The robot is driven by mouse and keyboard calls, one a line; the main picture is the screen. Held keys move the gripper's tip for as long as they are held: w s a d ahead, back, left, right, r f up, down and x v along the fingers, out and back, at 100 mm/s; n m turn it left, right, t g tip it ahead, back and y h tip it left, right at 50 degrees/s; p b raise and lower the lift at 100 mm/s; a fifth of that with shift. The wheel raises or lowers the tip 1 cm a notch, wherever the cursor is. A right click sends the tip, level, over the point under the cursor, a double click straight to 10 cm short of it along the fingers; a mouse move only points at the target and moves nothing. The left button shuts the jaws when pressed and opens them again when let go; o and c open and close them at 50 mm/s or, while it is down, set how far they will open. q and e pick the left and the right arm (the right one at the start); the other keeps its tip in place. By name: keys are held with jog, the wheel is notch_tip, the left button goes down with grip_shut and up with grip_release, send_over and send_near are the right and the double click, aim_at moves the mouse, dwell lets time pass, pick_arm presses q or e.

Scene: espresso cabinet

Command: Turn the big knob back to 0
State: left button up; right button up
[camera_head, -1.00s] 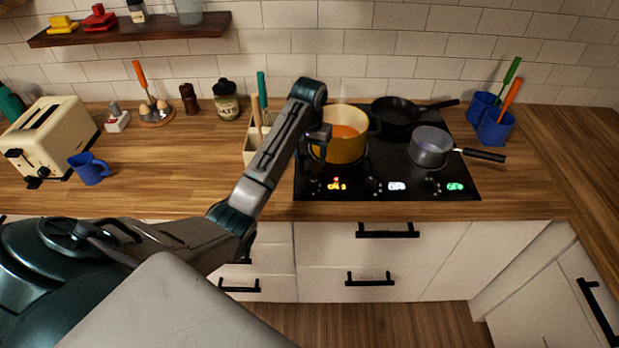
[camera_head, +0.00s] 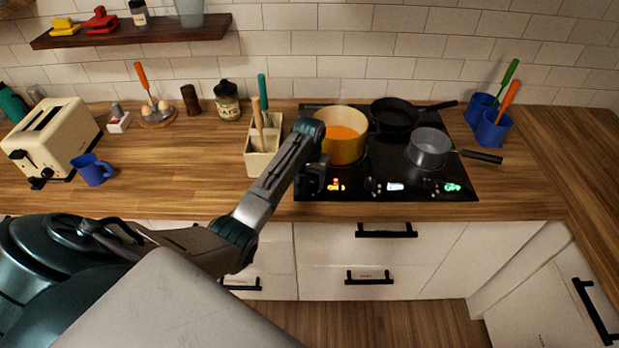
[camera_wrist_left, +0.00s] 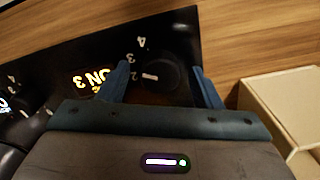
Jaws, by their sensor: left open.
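The big knob (camera_wrist_left: 152,76) is a black round dial with a white mark, at the cooktop's corner in the left wrist view. White digits are printed around it, and a lit orange display (camera_wrist_left: 92,80) beside it reads ON and 3. My left gripper (camera_wrist_left: 160,68) is open, with one blue finger on each side of the knob; I cannot tell whether they touch it. In the head view the left gripper (camera_head: 311,186) is over the cooktop's front left corner and hides this knob. The cooktop (camera_head: 385,170) is black glass. My right gripper is not seen.
An orange pot (camera_head: 343,152) with orange contents stands just behind my left gripper. A grey saucepan (camera_head: 429,150) and a black pan (camera_head: 396,117) are on the other burners. A cream utensil box (camera_head: 257,163) stands left of the cooktop. The counter's front strip is clear.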

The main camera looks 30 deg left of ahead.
pick_arm(q)
jog(key=c, duration=1)
